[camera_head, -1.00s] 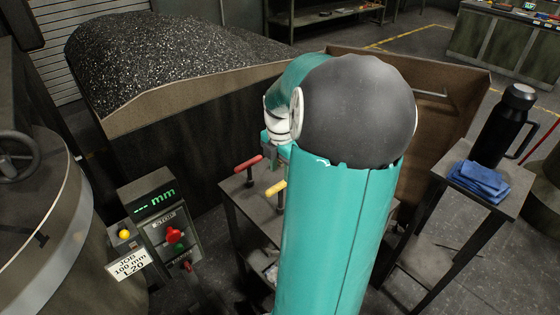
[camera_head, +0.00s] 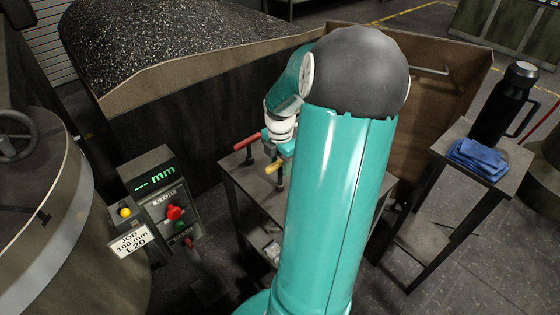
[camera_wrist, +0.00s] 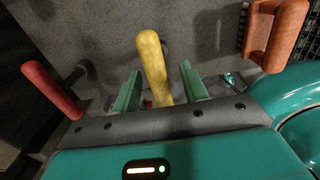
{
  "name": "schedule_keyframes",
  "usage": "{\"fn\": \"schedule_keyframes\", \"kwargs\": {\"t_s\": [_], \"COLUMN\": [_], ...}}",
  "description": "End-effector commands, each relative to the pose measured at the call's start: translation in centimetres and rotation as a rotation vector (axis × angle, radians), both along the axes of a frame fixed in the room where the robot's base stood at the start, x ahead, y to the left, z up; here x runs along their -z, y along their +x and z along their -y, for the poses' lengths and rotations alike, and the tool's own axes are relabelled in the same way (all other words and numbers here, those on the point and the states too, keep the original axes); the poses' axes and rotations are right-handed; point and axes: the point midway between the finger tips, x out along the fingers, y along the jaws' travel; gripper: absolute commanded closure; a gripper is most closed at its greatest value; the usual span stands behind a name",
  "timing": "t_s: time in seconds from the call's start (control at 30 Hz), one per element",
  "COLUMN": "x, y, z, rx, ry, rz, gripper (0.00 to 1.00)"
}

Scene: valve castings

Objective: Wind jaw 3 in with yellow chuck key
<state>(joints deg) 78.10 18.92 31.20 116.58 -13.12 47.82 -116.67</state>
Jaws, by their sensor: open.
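The yellow-handled chuck key (camera_head: 273,166) stands on the small dark table, its shank pointing down. In the wrist view its yellow handle (camera_wrist: 151,55) lies between my two green fingers. My gripper (camera_wrist: 160,72) is open, with a visible gap on each side of the handle. In the head view my gripper is largely hidden behind my arm, just above the yellow key. A red-handled key (camera_head: 247,141) stands left of it, also in the wrist view (camera_wrist: 48,88). An orange handle (camera_wrist: 282,35) shows at the wrist view's right. I cannot make out jaw 3.
A control post (camera_head: 165,205) with a blank "mm" display and buttons stands left of the key table (camera_head: 238,180). A large round machine (camera_head: 60,220) fills the left edge. A bin of dark chips (camera_head: 150,45) stands behind. A side table with bottle (camera_head: 503,105) and blue cloth (camera_head: 478,160) is right.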

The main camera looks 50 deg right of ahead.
Motion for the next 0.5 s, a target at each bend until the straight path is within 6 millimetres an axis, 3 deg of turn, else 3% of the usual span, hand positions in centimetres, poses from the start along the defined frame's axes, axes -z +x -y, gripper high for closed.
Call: {"fn": "schedule_keyframes", "kwargs": {"t_s": [0.07,0.27,0.5], "x": [-0.01,-0.02,-0.21], "y": [0.0,0.01,0.04], "z": [-0.01,-0.01,0.04], "rx": [0.0,0.0,0.0], "ry": [0.0,0.0,-0.001], "rz": [0.0,0.0,0.001], "gripper": [0.58,0.98,1.0]}}
